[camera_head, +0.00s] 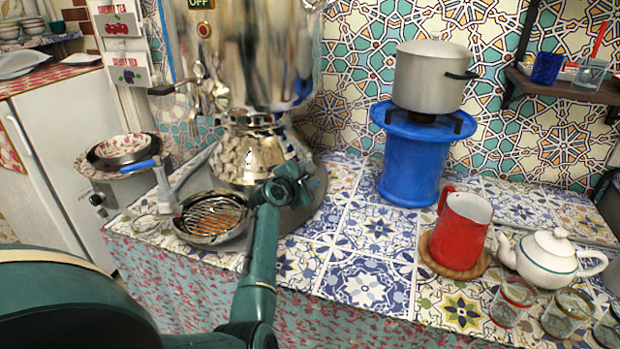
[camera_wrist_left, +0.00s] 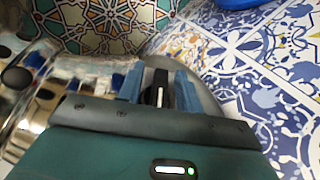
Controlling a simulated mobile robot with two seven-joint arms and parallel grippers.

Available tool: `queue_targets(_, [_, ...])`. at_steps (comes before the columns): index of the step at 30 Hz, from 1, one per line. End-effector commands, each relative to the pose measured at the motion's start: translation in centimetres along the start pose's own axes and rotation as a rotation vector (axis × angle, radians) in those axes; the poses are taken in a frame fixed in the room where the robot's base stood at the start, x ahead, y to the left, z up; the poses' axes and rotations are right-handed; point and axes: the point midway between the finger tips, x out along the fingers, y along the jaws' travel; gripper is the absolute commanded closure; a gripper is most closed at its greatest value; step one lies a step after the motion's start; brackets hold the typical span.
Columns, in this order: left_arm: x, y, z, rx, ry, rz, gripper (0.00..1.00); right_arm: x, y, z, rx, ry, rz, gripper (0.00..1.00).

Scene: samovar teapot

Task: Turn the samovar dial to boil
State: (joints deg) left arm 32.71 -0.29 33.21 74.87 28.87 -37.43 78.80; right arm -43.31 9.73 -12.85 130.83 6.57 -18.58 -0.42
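The samovar (camera_head: 262,150) is a tall shiny metal urn at the upper middle-left of the head view. A small display (camera_head: 200,3) on it reads OFF. My left arm reaches up from below, and its end (camera_head: 288,185) is in front of the samovar's lower body. In the left wrist view, my left gripper (camera_wrist_left: 158,88) has its two blue-grey fingers on either side of a narrow black piece with a white stripe, apparently the dial (camera_wrist_left: 158,95). I cannot tell whether the fingers press on it. The head view does not show the dial clearly. My right gripper is out of view.
To the right stand a blue stove (camera_head: 410,165) with a metal pot (camera_head: 430,75), a red mug (camera_head: 462,228), a white teapot (camera_head: 550,255) and glasses. Tiled counter (camera_head: 365,285) between is clear.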

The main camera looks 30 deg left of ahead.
Motion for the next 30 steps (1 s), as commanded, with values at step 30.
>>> queue_targets(30, [0.95,0.05,-0.16,0.0,0.003,0.001,1.0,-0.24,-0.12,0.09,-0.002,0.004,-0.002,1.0])
